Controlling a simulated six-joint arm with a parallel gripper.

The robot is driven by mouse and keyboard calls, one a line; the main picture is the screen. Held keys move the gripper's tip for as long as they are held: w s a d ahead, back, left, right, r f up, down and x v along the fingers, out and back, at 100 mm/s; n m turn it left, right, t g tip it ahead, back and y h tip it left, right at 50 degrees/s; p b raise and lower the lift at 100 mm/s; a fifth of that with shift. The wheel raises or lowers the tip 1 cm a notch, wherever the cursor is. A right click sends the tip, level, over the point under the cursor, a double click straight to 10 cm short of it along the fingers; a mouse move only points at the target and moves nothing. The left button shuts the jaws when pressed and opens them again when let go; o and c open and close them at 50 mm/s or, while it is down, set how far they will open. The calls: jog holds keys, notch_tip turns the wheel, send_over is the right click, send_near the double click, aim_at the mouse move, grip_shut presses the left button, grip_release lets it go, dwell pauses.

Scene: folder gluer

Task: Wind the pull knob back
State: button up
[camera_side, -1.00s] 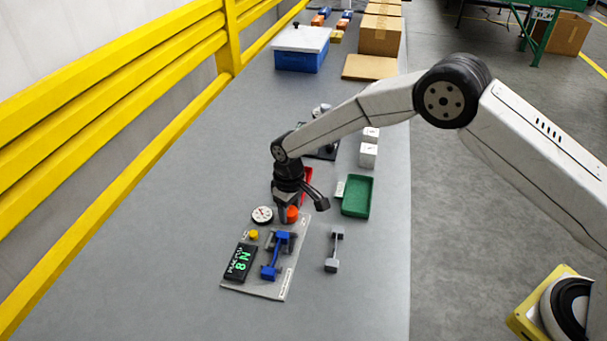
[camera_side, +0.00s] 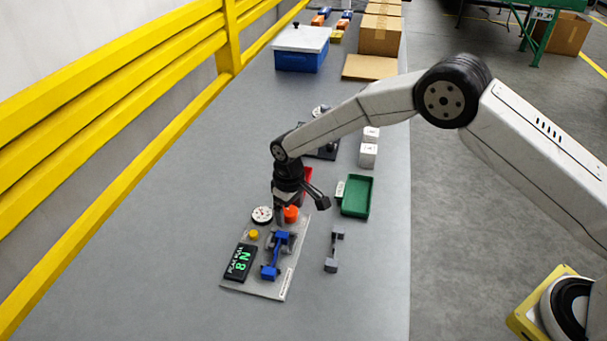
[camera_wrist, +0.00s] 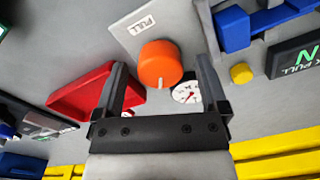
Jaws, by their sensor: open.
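The orange pull knob (camera_side: 291,214) stands at the far end of a grey plate (camera_side: 273,288). In the wrist view the knob (camera_wrist: 158,64) is round with a pale line on its side, near a PULL label (camera_wrist: 142,24). My gripper (camera_side: 282,214) is open and points down at the knob, partly in front of it in the side view. In the wrist view the knob shows between the two fingertips, with space on both sides. Contact cannot be told. The black display (camera_side: 240,262) shows a green "8 N".
A white dial gauge (camera_side: 262,214) sits left of the knob. A blue clamp (camera_side: 272,257) and yellow button (camera_side: 254,234) are on the plate. A red tray (camera_wrist: 85,93) is close to one finger. A green tray (camera_side: 356,196) stands to the right. The bench's near end is clear.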

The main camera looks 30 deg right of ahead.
aim_at(291, 210)
jog(key=shift+d+r, duration=0.1)
jog(key=shift+r, duration=3.8)
jog(key=shift+c, duration=1.3)
jog(key=m, duration=0.7)
jog(key=shift+f, duration=0.2)
jog(key=shift+f, duration=3.9)
